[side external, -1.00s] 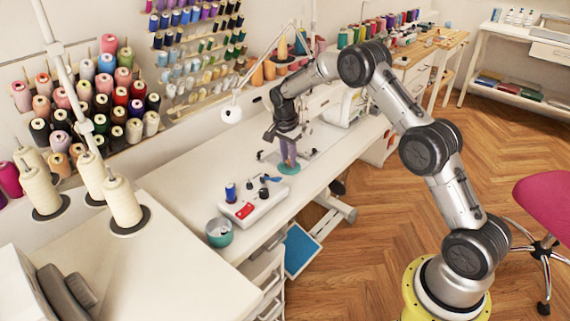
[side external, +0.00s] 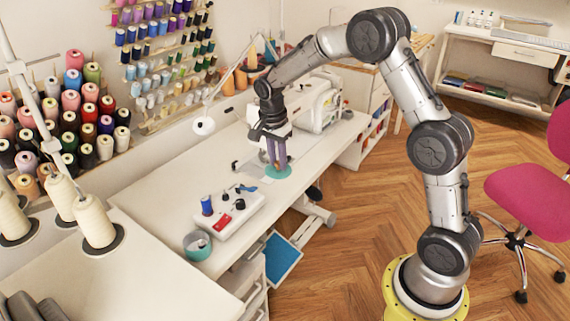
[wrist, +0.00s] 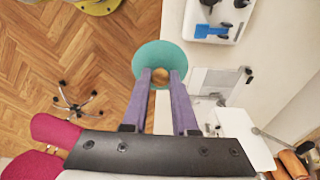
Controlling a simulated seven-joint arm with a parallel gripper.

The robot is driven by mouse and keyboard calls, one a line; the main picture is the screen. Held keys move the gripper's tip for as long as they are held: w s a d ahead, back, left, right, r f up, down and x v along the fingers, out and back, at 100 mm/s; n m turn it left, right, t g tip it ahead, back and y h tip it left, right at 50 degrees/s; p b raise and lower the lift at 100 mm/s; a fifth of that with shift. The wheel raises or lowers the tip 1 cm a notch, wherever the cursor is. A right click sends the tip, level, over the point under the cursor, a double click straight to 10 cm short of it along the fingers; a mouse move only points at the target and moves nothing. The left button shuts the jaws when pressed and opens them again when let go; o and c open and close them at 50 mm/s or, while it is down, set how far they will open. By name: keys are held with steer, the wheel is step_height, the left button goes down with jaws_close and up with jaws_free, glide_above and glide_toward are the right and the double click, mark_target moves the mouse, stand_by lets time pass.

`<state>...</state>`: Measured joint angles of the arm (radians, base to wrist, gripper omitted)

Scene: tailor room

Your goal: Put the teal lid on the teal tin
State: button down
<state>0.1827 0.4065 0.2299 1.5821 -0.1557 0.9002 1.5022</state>
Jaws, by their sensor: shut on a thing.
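The teal lid (side external: 278,172) is a round disc at the tips of my purple fingers. My gripper (side external: 277,163) is shut on it, over the front edge of the white table. In the wrist view the lid (wrist: 145,52) shows a round tan knob (wrist: 160,76) between my two fingertips (wrist: 160,80). The lid looks about level; its exact height over the table is hard to tell. The teal tin (side external: 197,246) stands upright and open near the table's front left corner, with small dark things inside. It is not visible in the wrist view.
A white box (side external: 232,212) with a blue spool (side external: 207,205), dark knobs and a red part lies between lid and tin. A white sewing machine (side external: 312,103) stands behind my gripper. A lamp (side external: 203,126) and thread racks line the wall. A pink chair (side external: 528,195) is right.

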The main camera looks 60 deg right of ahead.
steer(key=w+a+n, duration=0.2)
steer(key=w+a, duration=0.6)
steer(key=a, duration=0.4)
steer(key=a+f+n, duration=0.3)
steer(key=a+f, duration=0.1)
steer(key=a, duration=0.9)
steer(key=shift+t, duration=0.3)
steer(key=shift+w+a+f, duration=0.1)
steer(key=shift+f, duration=1.3)
steer(key=shift+w+a+f, duration=0.1)
steer(key=shift+f, duration=1.25)
steer(key=shift+f, duration=0.65)
steer(key=c, duration=1)
jaws_free()
steer(key=r, duration=0.7)
steer(key=a+r, duration=0.1)
steer(key=r, duration=0.3)
steer(key=shift+s+a, duration=0.1)
steer(key=shift+s, duration=0.15)
